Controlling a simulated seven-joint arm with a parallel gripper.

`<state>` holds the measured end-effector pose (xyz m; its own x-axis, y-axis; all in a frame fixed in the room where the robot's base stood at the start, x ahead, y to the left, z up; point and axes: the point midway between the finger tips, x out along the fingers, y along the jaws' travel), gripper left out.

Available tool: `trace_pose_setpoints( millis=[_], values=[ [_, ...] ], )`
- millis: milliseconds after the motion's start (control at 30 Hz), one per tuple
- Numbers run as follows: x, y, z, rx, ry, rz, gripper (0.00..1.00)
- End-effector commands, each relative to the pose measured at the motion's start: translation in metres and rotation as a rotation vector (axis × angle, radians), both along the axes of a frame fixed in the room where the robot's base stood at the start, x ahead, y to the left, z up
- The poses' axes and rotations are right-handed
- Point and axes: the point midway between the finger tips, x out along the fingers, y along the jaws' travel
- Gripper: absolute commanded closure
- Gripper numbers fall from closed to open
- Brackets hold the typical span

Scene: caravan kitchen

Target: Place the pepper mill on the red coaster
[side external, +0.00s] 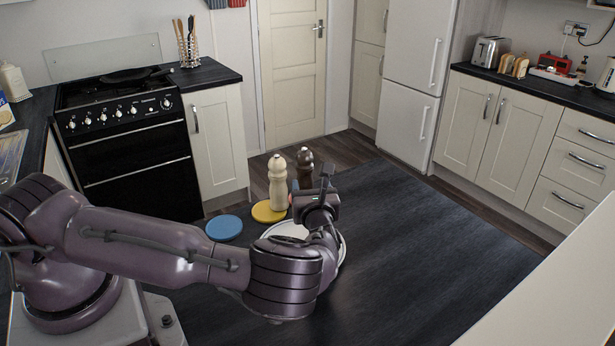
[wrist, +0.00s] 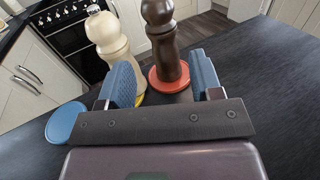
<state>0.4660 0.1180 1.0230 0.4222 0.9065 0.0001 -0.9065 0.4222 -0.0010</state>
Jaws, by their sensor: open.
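The dark brown mill (side external: 305,165) stands upright behind my gripper in the side view. In the wrist view the same brown mill (wrist: 165,45) stands upright on the red coaster (wrist: 154,80), its base appearing between my fingers. My gripper (wrist: 163,76) is open, with one finger on each side of the brown mill and no visible grip on it. My gripper (side external: 318,198) hides the lower part of the brown mill and the red coaster in the side view. A cream mill (side external: 278,185) stands upright on the yellow coaster (side external: 262,213), just left of the brown one.
An empty blue coaster (side external: 224,228) lies to the left. A white plate (side external: 284,231) lies near my gripper, partly hidden by my arm. The dark worktop (side external: 430,260) to the right is clear. The cream mill stands close beside my left finger in the wrist view.

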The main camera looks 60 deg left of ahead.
Motion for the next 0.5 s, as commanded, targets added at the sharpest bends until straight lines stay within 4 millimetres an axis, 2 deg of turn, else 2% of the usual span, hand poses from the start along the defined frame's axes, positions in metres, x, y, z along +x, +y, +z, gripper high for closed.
trace_pose_setpoints(
  millis=[133, 333, 500],
  values=[
    [-0.005, -0.011, 0.0, -0.001, 0.0, 0.0, 0.41],
    [-0.01, -0.01, 0.003, -0.036, -0.022, 0.033, 0.41],
    [-0.035, 0.001, 0.017, -0.243, -0.15, 0.216, 0.41]
  ],
)
